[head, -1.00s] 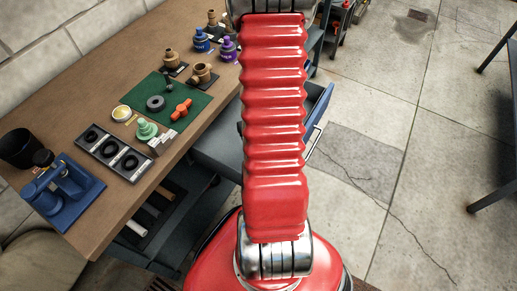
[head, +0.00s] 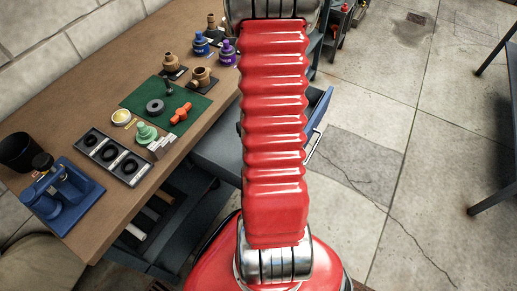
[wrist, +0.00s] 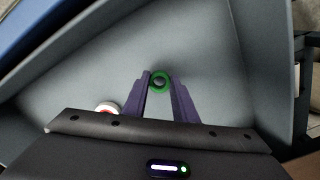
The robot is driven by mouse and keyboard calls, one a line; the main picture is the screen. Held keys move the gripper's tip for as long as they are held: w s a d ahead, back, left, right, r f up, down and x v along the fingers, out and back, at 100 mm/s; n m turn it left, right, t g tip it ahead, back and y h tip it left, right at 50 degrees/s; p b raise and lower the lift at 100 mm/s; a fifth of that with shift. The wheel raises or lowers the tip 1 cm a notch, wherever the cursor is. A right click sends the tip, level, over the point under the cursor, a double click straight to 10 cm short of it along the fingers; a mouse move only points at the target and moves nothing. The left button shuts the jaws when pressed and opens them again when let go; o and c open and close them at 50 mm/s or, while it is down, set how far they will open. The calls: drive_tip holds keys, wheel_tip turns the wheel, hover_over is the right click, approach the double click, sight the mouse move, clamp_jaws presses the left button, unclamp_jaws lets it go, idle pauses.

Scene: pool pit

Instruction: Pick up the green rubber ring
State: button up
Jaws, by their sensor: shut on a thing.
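In the wrist view, my gripper (wrist: 160,83) has its two purple fingers closed around the green rubber ring (wrist: 160,90), which sits between the fingertips. The ring's centre is dark. Behind it is the grey inside of what looks like a drawer (wrist: 215,55). I cannot tell whether the ring still touches the drawer's floor. In the head view, my red arm hides the gripper and the ring. An open drawer with a blue front (head: 319,110) shows to the right of the arm.
A red and white round thing (wrist: 107,107) lies left of the fingers. The drawer's walls surround my gripper. The workbench (head: 108,208) at left holds a green mat (head: 190,122), fittings, a black ring tray (head: 85,152) and a blue fixture (head: 75,207).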

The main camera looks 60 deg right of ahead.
wheel_tip(320, 180, up, 8)
drive_tip(key=shift+r, duration=0.2)
idle(0.7)
